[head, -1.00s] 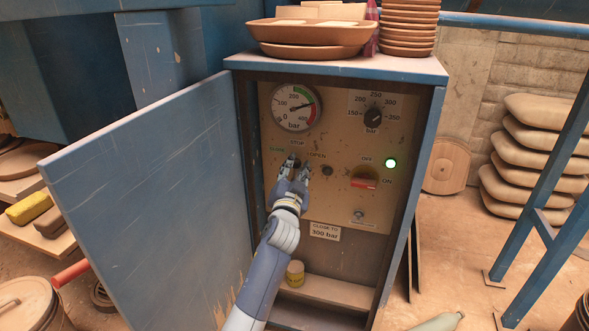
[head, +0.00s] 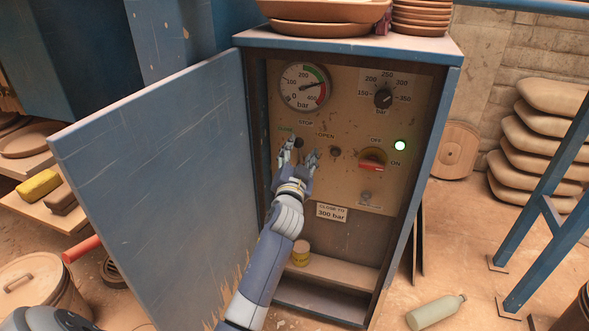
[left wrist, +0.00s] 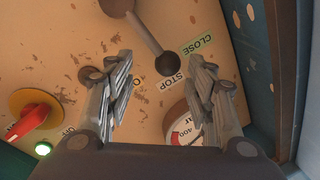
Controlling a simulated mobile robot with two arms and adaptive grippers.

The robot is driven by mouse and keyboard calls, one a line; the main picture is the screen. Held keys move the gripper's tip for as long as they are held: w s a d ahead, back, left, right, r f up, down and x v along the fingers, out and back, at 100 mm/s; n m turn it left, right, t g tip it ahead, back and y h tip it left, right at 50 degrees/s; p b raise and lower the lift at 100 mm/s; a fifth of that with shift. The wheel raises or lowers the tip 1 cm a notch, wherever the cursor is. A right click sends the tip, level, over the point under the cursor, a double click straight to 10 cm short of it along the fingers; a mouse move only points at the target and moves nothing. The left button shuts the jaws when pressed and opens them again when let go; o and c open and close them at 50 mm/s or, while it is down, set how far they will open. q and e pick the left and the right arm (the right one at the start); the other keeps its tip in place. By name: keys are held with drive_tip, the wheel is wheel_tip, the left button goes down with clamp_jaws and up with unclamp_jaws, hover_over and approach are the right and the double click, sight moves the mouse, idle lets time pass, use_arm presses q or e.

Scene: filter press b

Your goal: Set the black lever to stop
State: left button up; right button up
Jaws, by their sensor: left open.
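The black lever (left wrist: 145,36) is on the beige panel, and its round knob lies beside the STOP label (left wrist: 170,83) in the left wrist view. The green CLOSE label (left wrist: 197,44) is a little farther from the knob. In the head view the dark knob (head: 299,143) shows just below STOP, between the fingers. My left gripper (head: 299,152) is open in front of it; it also shows in the left wrist view (left wrist: 160,72). The fingers are on either side of the knob's line and hold nothing. My right gripper is not in view.
The panel also has a pressure gauge (head: 304,88), a pressure dial (head: 383,98), a red OFF/ON switch (head: 373,163) and a lit green lamp (head: 400,145). The open cabinet door (head: 155,185) stands left of my arm. A bottle (head: 436,312) lies on the floor.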

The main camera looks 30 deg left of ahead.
use_arm(q)
drive_tip(key=v, duration=1)
drive_tip(key=shift+s, duration=0.25)
